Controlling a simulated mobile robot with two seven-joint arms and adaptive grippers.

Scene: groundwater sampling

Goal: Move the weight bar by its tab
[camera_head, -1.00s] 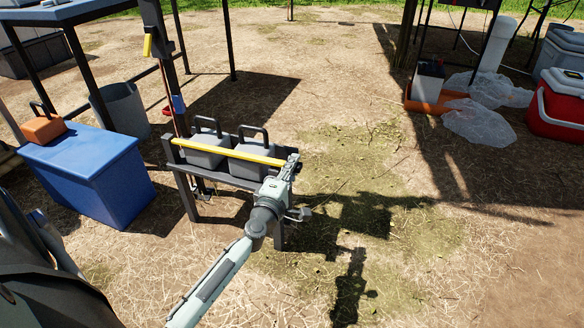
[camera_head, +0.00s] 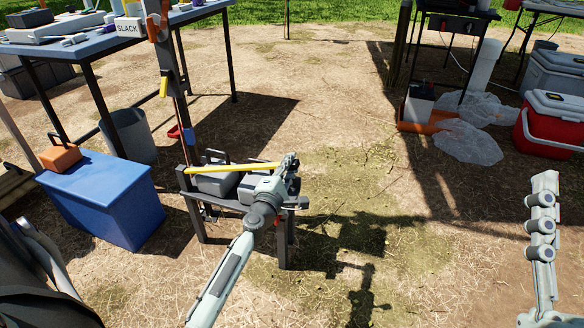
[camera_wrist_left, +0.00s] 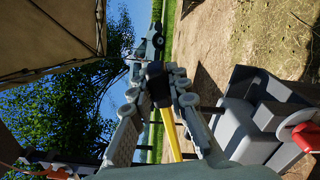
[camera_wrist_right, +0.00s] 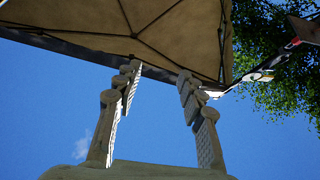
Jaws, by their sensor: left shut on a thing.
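The yellow weight bar (camera_head: 236,167) runs across the grey weight blocks on a dark low stand (camera_head: 205,213). Its left end is at the stand's left post; whether it touches is unclear. Its right end is at my left gripper (camera_head: 291,163). In the left wrist view, the fingers of my left gripper (camera_wrist_left: 158,76) are shut on the bar's black tab (camera_wrist_left: 158,88), and the yellow bar (camera_wrist_left: 171,136) extends from it. My right gripper (camera_wrist_right: 158,75) is open and empty, its fingers apart against sky and canopy.
A blue box (camera_head: 105,205) with an orange item on it stands left of the stand. A grey bin (camera_head: 130,137) and a table (camera_head: 95,45) are behind. A red cooler (camera_head: 550,122) and plastic sheets (camera_head: 466,142) lie far right. Open ground lies between.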

